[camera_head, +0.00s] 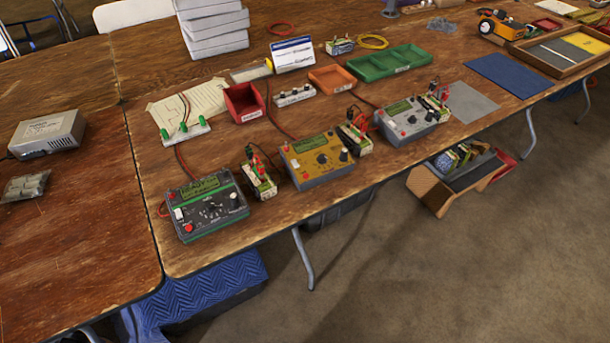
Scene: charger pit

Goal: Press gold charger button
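The gold charger (318,160) sits near the front edge of the wooden table, between two other chargers. It has a green screen, a dark knob and small buttons on its top; a red spot shows at its front left corner, too small to make out well.
A dark green-trimmed charger (208,207) stands to its left and a grey charger (411,120) to its right. Battery packs with leads (260,180) stand between them. Trays and a red bin (244,103) lie behind. Open floor (440,270) lies in front.

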